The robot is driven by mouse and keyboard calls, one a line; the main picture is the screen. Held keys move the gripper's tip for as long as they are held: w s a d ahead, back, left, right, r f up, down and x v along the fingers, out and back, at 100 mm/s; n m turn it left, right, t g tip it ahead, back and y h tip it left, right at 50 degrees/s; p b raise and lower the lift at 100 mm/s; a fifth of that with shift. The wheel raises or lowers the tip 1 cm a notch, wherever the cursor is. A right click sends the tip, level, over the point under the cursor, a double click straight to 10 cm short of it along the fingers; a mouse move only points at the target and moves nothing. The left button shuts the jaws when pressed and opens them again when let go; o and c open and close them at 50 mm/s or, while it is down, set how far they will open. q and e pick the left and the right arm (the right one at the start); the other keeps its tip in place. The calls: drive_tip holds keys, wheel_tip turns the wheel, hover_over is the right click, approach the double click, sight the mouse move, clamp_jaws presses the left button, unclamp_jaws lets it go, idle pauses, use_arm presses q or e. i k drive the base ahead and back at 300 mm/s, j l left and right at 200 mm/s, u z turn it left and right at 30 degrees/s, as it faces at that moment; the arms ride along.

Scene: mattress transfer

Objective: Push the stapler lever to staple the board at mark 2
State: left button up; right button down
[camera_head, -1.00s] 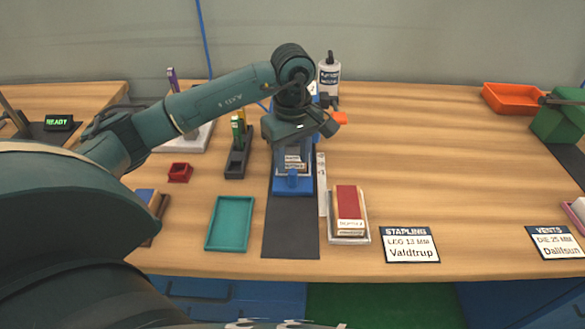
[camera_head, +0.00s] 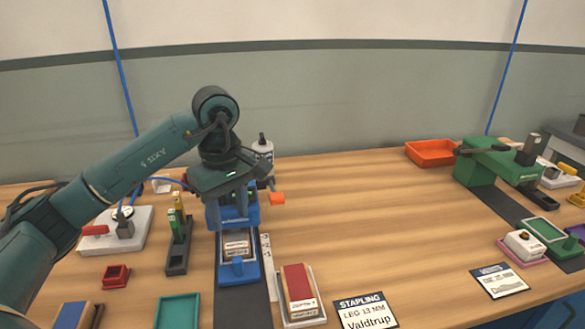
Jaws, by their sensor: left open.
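The blue stapler (camera_head: 247,215) stands on a dark mat at the left middle of the table, partly hidden behind my left gripper. Its orange lever tip (camera_head: 277,198) sticks out to the right. A small board with a printed label (camera_head: 237,246) lies in the stapler's blue front bed (camera_head: 238,272). A white strip with marks (camera_head: 266,262) runs along the bed's right side; the marks are too small to read surely. My left gripper (camera_head: 266,170) is open, above the stapler and close to the lever tip; I cannot tell whether they touch. My right gripper is out of view.
A red-topped stack (camera_head: 298,283) lies in a tray at front right. A dark holder (camera_head: 178,252) and red box (camera_head: 116,276) are left. A green press (camera_head: 490,168) stands far right. The middle table is clear.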

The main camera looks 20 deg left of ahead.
sight(273, 190)
drive_tip(key=k, duration=1)
